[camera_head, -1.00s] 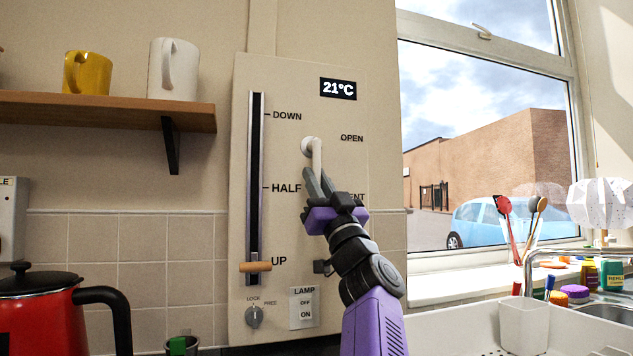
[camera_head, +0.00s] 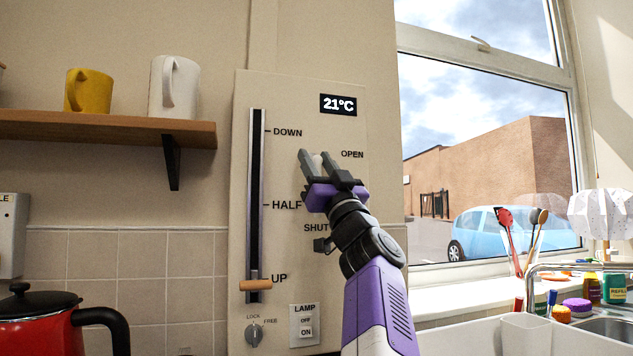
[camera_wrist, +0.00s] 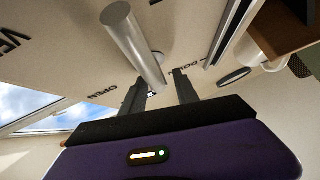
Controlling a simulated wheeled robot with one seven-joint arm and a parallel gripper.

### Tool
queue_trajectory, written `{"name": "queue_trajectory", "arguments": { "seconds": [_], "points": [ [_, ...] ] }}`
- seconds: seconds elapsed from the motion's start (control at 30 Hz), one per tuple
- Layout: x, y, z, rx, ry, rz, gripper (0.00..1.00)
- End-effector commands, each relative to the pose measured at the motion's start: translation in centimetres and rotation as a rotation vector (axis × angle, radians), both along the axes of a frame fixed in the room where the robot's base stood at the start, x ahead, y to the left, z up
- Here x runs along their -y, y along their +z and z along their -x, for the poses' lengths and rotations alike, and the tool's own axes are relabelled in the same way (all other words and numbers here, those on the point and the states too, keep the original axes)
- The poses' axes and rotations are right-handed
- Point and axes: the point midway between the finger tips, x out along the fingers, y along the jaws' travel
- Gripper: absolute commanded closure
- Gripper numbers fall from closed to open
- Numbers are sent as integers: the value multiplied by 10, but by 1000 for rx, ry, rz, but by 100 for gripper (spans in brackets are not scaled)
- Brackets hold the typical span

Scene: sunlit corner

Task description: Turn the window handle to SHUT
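The window handle (camera_wrist: 133,45) is a pale round bar on the beige wall panel. In the wrist view its free end is near the camera and its other end lies at the fingers, nearer the left one. In the head view my gripper mostly covers it; a pale bit (camera_head: 318,161) shows between the fingers. My gripper (camera_head: 315,156) is open, with its fingertips (camera_wrist: 160,92) apart at about the handle's pivot height. I cannot tell whether a finger touches the bar. OPEN (camera_head: 352,154) is up right of the handle, SHUT (camera_head: 316,228) below it. The VENT label is hidden in the head view.
Left of the handle, the panel has a slider knob (camera_head: 269,285) at UP. A lock dial (camera_head: 254,335) and lamp switch (camera_head: 305,326) sit below. A shelf (camera_head: 110,129) with mugs is at left; a red kettle (camera_head: 38,332) stands beneath. The window and sink are at right.

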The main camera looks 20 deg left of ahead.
Motion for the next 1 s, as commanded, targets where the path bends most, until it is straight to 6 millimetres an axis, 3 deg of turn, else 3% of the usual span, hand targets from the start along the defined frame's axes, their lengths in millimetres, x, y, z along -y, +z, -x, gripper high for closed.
{"name": "queue_trajectory", "arguments": {
  "seconds": [0.1,0.47,0.7,1.0],
  "points": [
    [1,34,0,-1,1,-2,63],
    [0,110,0,0,1,-2,63],
    [0,128,0,-1,1,-1,63],
    [0,130,0,-1,0,-1,63]
  ]
}}
